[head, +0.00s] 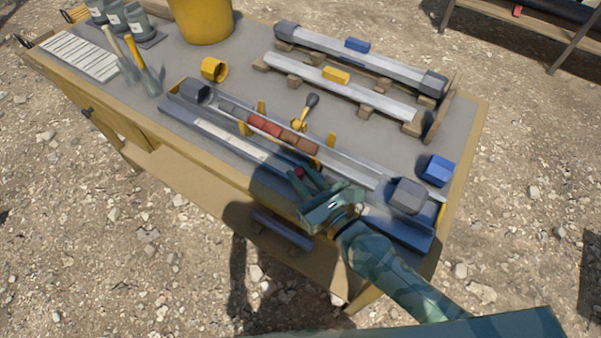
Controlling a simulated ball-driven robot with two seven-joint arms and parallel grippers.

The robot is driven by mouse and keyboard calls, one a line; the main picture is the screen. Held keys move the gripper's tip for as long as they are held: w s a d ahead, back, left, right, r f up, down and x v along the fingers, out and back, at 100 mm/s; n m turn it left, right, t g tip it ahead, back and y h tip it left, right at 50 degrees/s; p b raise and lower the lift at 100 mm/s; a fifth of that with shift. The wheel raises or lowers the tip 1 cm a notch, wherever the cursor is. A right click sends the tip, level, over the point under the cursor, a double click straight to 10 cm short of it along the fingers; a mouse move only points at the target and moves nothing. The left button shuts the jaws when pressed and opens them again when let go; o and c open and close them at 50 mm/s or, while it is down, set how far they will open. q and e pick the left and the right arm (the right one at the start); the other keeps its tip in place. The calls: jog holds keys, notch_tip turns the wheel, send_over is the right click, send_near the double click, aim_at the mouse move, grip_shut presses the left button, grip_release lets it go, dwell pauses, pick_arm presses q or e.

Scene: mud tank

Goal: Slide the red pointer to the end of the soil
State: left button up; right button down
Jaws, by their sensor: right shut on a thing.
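The red pointer (299,172) shows as a small red spot at the fingertips of my right gripper (306,178). The gripper is shut on it, at the front rail with the pale scale strip (235,140); the fingers hide most of the pointer. The soil (285,135) is a row of red and brown pieces lying in the long trough behind the rail. Its right end is near the yellow bracket, up and slightly right of the pointer. My left gripper is not in view.
Dark grey end blocks (408,195) cap the trough. A yellow tool with a dark knob (312,101) stands behind it. A second tube rack (360,60), a blue block (437,170), a yellow cup (214,69) and a yellow bucket (203,18) are on the table.

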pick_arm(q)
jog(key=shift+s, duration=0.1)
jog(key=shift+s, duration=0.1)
pick_arm(e)
jog(key=c, duration=1.3)
grip_release()
jog(key=shift+c, duration=0.2)
jog(key=shift+s, duration=0.1)
